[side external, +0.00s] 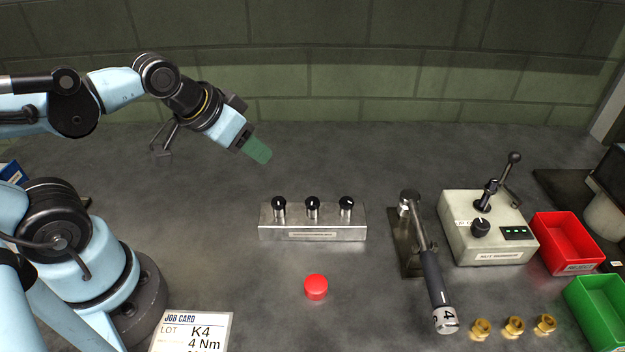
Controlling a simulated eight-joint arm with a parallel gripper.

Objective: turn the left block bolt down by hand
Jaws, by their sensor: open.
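A metal block (345,233) stands on the bench near the middle of the side external view, with three black-headed bolts upright in a row along its top. The left block bolt (279,206) is at the block's left end and has a small white mark on its head. The middle bolt (312,207) and right bolt (346,207) look alike and stand at about the same height. My gripper (261,152), with green fingers, is open and empty. It is above and a little left of the left bolt, tilted down to the right, and touches nothing.
A red button (316,287) is in front of the block. A torque wrench (432,275) rests on a stand to the right, beside a grey lever box (488,240). Red (567,243) and green (597,312) bins and brass fittings (514,327) are farther right. A job card (192,330) is front left.

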